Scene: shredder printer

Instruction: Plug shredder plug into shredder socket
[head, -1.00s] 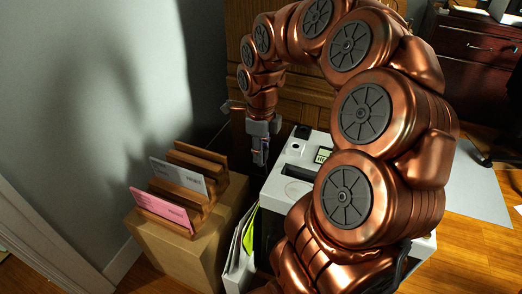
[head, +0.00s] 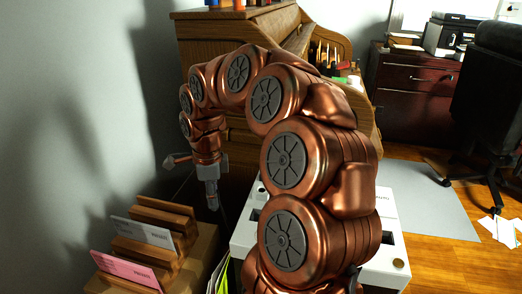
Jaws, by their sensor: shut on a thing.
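My gripper (head: 212,203) points down at the end of my copper arm, left of centre. It is shut, its fingers close together, on a small thing that I take for the shredder plug; its shape cannot be made out. A thin dark line, perhaps its cord, shows just left of the gripper. The gripper hangs between the wooden letter rack and the white machine (head: 247,233), with the wooden desk behind it. My arm hides much of the white machine. I cannot make out the shredder socket.
A wooden letter rack (head: 168,215) with white and pink envelopes stands on a box at lower left, near the grey wall (head: 60,130). A roll-top desk (head: 195,60) stands behind. A black office chair (head: 488,95) and a grey floor mat (head: 425,195) lie to the right.

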